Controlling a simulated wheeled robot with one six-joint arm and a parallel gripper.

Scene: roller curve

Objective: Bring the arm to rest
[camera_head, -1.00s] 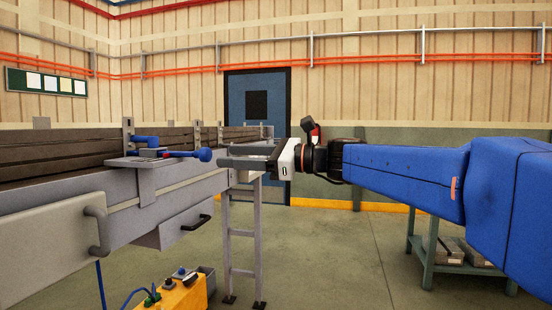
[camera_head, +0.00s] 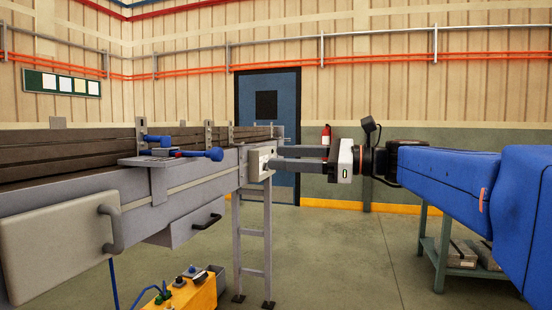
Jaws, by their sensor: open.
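My gripper (camera_head: 274,158) is at the middle of the head view, level, with its fingers pointing left. Its two grey fingers are apart, with a gap and nothing between them. The white palm block and black wrist join my blue arm (camera_head: 446,172), which reaches in from the right.
A yellow control box (camera_head: 190,293) is on the floor below. A green bench (camera_head: 440,243) with metal blocks stands at right, behind my arm. A blue door (camera_head: 262,90) is at the back. The floor between is clear.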

